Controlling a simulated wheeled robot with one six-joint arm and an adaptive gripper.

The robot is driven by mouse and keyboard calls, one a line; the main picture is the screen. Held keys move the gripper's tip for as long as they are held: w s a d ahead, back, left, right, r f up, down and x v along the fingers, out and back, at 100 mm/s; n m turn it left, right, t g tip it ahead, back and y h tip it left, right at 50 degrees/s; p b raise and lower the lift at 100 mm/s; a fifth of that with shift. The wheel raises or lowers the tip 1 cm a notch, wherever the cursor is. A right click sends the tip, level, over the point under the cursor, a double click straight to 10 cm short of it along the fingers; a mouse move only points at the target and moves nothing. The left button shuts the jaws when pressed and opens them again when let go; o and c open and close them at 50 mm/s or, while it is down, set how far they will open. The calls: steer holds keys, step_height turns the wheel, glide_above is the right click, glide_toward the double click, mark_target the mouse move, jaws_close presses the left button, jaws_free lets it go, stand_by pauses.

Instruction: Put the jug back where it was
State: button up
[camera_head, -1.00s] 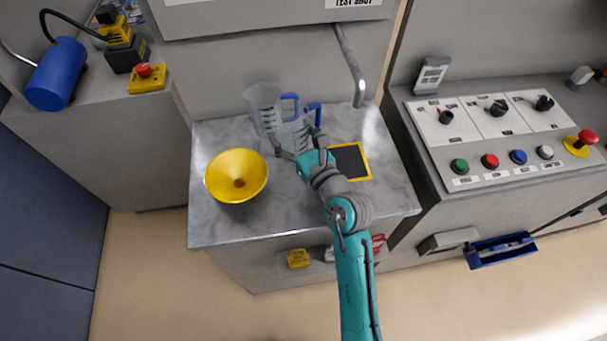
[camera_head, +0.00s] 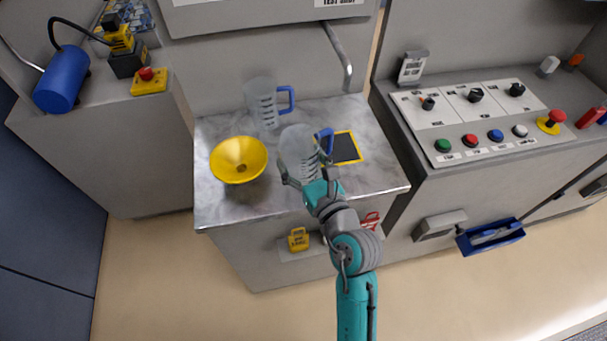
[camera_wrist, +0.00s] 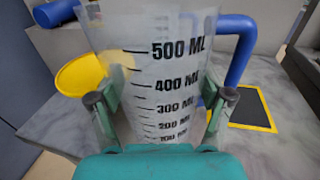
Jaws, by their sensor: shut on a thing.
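My gripper (camera_head: 303,182) is shut on a clear measuring jug (camera_head: 296,150) with a blue handle, above or on the front middle of the grey marble worktop (camera_head: 220,215). In the wrist view the jug (camera_wrist: 155,75) stands between both fingers (camera_wrist: 165,118), its ML scale facing me and its handle (camera_wrist: 240,45) to the right. I cannot tell whether its base touches the worktop. A second, similar clear jug (camera_head: 262,105) stands behind it near the back wall. A black square with a yellow border (camera_head: 343,148) lies right of the held jug.
A bent metal spout (camera_head: 340,60) hangs over the worktop's back right. A control panel (camera_head: 480,120) with knobs and buttons stands to the right. The worktop's front left is clear.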

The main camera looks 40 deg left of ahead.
steer(key=shift+f, duration=2.3)
steer(key=shift+f, duration=0.15)
steer(key=o, duration=1.7)
steer(key=shift+c, duration=0.2)
steer(key=shift+s+d, duration=0.15)
steer(key=v, duration=1.1)
steer(key=shift+d, duration=0.25)
steer(key=shift+s, duration=0.1)
